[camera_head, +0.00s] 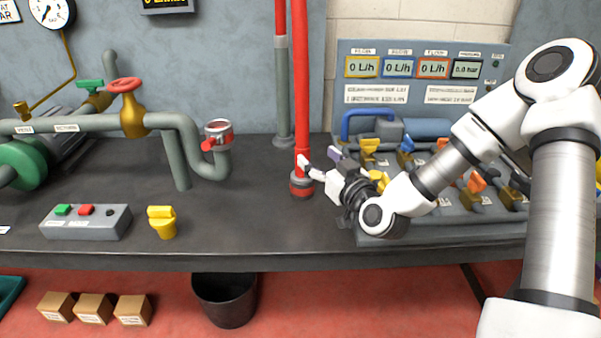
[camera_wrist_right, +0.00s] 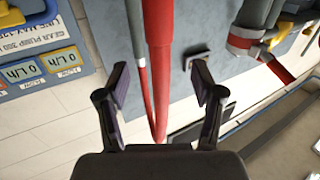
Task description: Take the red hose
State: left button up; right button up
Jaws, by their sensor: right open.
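The red hose (camera_head: 302,90) stands upright from a dark red-banded fitting (camera_head: 301,186) on the dark table. My right gripper (camera_head: 319,160) reaches in from the right, low beside the hose. One fingertip overlaps the hose's lower end in the head view. In the right wrist view, my right gripper (camera_wrist_right: 160,82) is open with nothing clamped. The red hose (camera_wrist_right: 158,50) runs through the gap between its fingers in that picture. I cannot tell whether it lies between the fingertips or just beyond them. My left gripper is not in view.
A grey-green pipe with a red strip (camera_head: 282,90) stands close behind the hose. A control panel with valves (camera_head: 400,92) fills the right side. The table between is clear.

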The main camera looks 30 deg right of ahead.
jog(key=w+f, duration=0.1)
jog(key=w, duration=0.1)
jog(key=w+f, duration=0.1)
jog(key=w, duration=0.2)
jog(key=w+f, duration=0.1)
jog(key=w, duration=0.2)
jog(key=shift+d+f+b, duration=0.3)
jog(key=shift+f+b, duration=0.1)
jog(key=shift+r, duration=0.1)
grip_shut()
